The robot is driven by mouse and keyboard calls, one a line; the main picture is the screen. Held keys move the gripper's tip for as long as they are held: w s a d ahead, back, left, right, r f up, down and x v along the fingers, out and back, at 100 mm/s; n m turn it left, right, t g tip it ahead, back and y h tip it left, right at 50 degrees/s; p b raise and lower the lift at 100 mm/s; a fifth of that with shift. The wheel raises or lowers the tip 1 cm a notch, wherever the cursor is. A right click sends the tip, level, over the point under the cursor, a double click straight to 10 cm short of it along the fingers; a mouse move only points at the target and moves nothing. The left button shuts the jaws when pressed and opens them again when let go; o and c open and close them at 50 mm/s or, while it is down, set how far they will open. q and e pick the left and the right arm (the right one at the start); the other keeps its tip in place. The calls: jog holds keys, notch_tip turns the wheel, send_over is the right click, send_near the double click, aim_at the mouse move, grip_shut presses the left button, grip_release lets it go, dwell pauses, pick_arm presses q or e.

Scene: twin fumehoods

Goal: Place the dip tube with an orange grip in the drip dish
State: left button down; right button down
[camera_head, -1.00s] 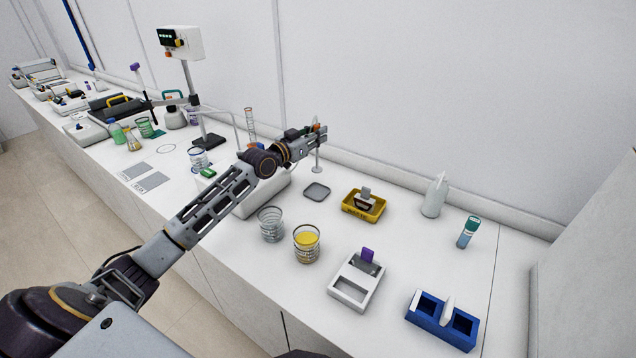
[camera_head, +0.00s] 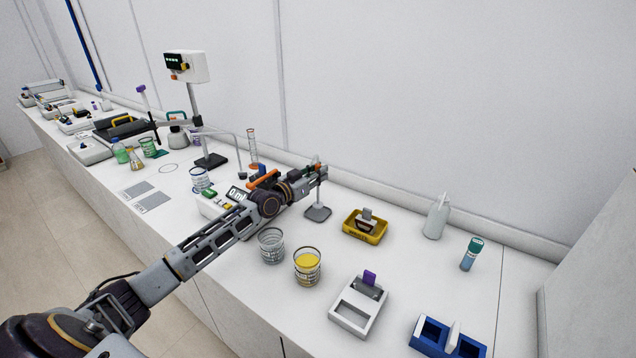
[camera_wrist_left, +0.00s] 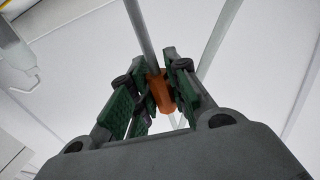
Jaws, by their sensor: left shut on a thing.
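My left gripper (camera_head: 319,174) is shut on the orange grip of the dip tube, above the drip dish. In the left wrist view, the green-padded fingers (camera_wrist_left: 155,95) close around the orange grip (camera_wrist_left: 164,92), and the thin tube (camera_wrist_left: 139,30) runs out past them. In the head view, the tube's lower part (camera_head: 318,196) hangs upright below the fingers. The drip dish (camera_head: 325,216) is a small flat grey square tray on the bench. The tube's lower end is over the dish; I cannot tell if it touches. My right gripper is not in view.
A yellow tray (camera_head: 365,229) stands right of the dish. An empty beaker (camera_head: 271,246) and a beaker of yellow liquid (camera_head: 307,266) stand in front. A device with a display (camera_head: 236,194) is partly behind my arm.

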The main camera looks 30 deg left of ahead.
pick_arm(q)
jog(key=shift+f+b, duration=0.3)
jog(key=shift+f, duration=1.4)
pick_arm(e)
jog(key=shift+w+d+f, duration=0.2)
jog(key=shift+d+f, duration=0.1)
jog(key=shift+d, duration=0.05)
pick_arm(q)
jog(key=shift+f, duration=0.1)
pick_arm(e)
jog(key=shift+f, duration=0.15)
pick_arm(q)
jog(key=c, duration=1.4)
grip_release()
jog(key=shift+o, duration=0.2)
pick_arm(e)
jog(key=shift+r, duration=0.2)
pick_arm(q)
jog(key=v, duration=1.2)
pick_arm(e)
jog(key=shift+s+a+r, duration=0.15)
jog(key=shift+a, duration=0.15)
